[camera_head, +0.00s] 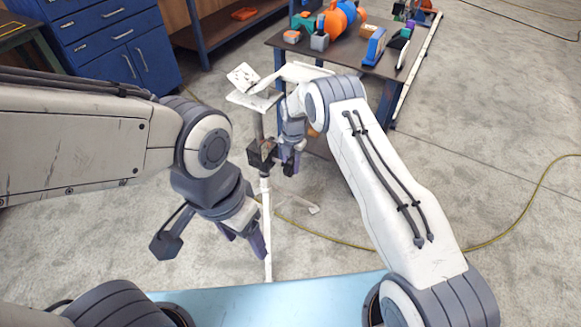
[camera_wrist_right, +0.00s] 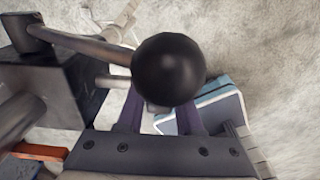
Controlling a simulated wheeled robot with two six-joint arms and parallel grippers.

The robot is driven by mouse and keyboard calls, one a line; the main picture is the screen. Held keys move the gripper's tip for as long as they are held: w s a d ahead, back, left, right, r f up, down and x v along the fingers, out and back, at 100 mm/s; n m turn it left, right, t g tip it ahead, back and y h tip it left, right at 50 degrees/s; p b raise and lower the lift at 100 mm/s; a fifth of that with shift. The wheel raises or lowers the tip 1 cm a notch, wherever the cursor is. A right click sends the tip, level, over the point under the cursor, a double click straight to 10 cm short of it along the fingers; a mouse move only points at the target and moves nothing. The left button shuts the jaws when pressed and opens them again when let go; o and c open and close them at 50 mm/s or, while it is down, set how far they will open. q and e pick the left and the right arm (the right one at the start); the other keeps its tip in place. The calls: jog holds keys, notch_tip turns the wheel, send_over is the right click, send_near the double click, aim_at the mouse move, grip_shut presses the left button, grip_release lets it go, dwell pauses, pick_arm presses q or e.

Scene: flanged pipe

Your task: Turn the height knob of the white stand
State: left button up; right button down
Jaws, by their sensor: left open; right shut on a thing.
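The white stand (camera_head: 265,205) rises from the floor in the middle of the head view, with a tilted plate on top. A black clamp block (camera_head: 261,153) sits on its post and also shows in the wrist view (camera_wrist_right: 40,85). A lever with a black ball (camera_wrist_right: 168,68) sticks out from the block. My right gripper (camera_head: 289,163) is beside the block, its fingers (camera_wrist_right: 160,118) shut behind the ball. A short rod from the block runs toward them; the ball hides most of what they grip, apparently the height knob. My left gripper (camera_head: 210,240) is open and empty, left of the post.
A dark table (camera_head: 350,78) with several coloured parts stands at the back. A blue cabinet (camera_head: 110,45) and a shelf (camera_head: 232,28) are at the back left. A yellow cable (camera_head: 520,215) lies on the floor.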

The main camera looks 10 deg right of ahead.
jog(key=shift+w, duration=0.15)
pick_arm(q)
jog(key=shift+f, duration=0.4)
pick_arm(e)
jog(key=shift+r, duration=0.1)
jog(key=c, duration=0.6)
grip_release()
jog(key=shift+o, duration=0.2)
